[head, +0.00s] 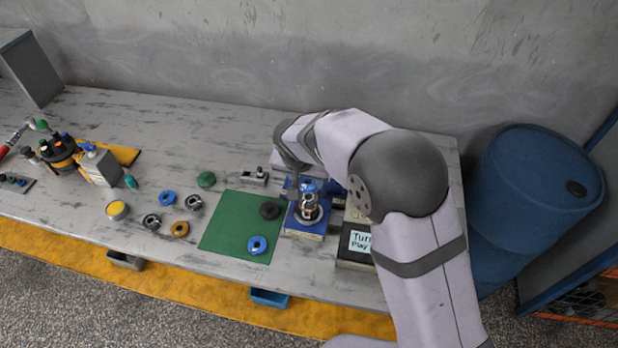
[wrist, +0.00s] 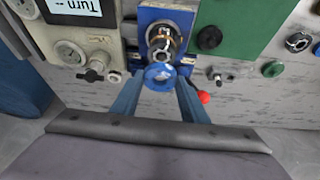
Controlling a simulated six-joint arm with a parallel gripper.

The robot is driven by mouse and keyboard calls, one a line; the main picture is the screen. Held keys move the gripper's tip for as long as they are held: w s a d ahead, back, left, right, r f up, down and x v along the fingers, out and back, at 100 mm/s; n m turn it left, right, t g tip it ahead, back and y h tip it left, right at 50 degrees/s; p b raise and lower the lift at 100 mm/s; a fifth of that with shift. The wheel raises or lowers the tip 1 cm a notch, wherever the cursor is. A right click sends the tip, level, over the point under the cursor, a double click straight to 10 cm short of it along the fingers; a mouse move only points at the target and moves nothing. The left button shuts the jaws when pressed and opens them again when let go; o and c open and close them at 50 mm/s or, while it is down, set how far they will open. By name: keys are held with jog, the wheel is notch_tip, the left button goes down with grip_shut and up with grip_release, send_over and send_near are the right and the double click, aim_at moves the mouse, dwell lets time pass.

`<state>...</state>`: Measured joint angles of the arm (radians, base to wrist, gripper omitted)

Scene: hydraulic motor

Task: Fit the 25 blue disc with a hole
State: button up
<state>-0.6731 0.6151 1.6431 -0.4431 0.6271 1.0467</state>
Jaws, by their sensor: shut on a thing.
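My gripper (wrist: 160,82) is shut on a blue disc with a hole (wrist: 160,71), which sits between its two blue fingers in the wrist view. In the head view the held blue disc (head: 308,186) shows near the top of the metal motor assembly (head: 311,207), partly hidden by my arm. In the wrist view the motor assembly (wrist: 162,40) stands in a blue fixture (wrist: 146,17), just beyond the held disc. I cannot tell whether disc and assembly touch. Another blue disc (head: 257,245) lies on the green mat, and one more (head: 168,198) lies on the bare table.
The green mat (head: 222,232) also bears a black disc (head: 270,210). Several other rings and a green disc (head: 206,179) lie left of it. A small clamp-like metal piece (head: 255,177) and a "Turn" sign box (head: 357,241) flank the fixture. A red knob (wrist: 204,97) shows near the fingers.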

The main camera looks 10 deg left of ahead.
aim_at(306, 188)
jog(key=shift+f, duration=0.1)
jog(key=shift+f+b, duration=0.85)
jog(key=shift+f, duration=0.75)
dwell(0.6)
jog(key=shift+f+b, duration=0.65)
jog(key=shift+b, duration=0.65)
dwell(1.3)
jog(key=shift+r, duration=0.4)
dwell(0.5)
jog(key=shift+f+b, duration=0.5)
jog(key=shift+b, duration=0.05)
dwell(0.7)
jog(key=o, duration=1.7)
